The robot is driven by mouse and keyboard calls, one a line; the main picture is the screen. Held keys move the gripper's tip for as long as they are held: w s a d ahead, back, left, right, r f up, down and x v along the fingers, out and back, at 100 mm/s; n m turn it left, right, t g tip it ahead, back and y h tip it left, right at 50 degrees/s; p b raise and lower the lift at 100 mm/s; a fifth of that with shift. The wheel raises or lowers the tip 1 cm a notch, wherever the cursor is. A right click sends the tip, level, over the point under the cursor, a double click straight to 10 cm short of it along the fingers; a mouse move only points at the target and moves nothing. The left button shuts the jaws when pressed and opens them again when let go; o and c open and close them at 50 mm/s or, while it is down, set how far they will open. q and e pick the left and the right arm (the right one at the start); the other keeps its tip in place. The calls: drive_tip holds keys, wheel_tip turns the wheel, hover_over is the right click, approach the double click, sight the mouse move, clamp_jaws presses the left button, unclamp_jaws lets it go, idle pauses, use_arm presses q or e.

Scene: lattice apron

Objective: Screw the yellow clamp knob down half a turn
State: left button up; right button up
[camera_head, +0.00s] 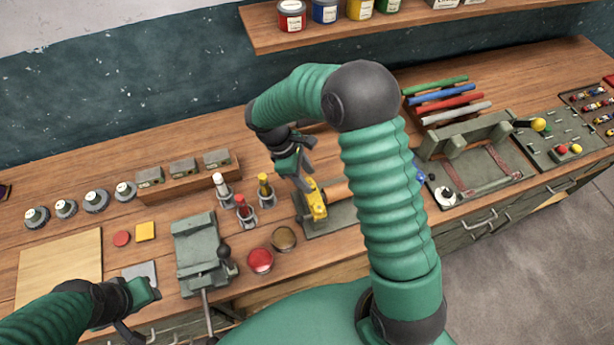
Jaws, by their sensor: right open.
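A yellow clamp (316,203) stands on a dark grey base plate (335,222) in the middle of the bench, beside a light wooden cylinder. A separate knob on the clamp cannot be told apart at this size. My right gripper (302,178) is open and points down at the upper end of the yellow clamp, with its fingers close to it. I cannot tell whether they touch it or stand around it. My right arm hides part of the base plate. My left gripper (142,308) is low at the front left, away from the clamp, its jaws unclear.
A vise (201,252), a red disc-shaped tin (260,261) and several small bottles stand left of the clamp. A green frame fixture (466,137) and a panel with a yellow ball (539,124) stand right. A shelf (420,22) with cans hangs above.

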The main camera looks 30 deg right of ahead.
drive_tip(key=shift+s+d+f, duration=0.25)
drive_tip(key=shift+d+f, duration=0.2)
drive_tip(key=shift+f, duration=0.05)
drive_tip(key=shift+s+d+f, duration=0.2)
drive_tip(key=shift+s, duration=0.15)
drive_tip(key=shift+a, duration=0.55)
drive_tip(key=shift+a+r, duration=0.1)
drive_tip(key=shift+a, duration=0.25)
drive_tip(key=c, duration=0.5)
drive_tip(key=shift+w, duration=0.2)
drive_tip(key=shift+c, duration=1.2)
drive_tip(key=shift+d, duration=0.2)
drive_tip(key=shift+c, duration=1.3)
drive_tip(key=shift+s+d, duration=0.1)
drive_tip(key=shift+d, duration=0.1)
clamp_jaws()
use_arm(q)
drive_tip(key=shift+s+r, duration=0.25)
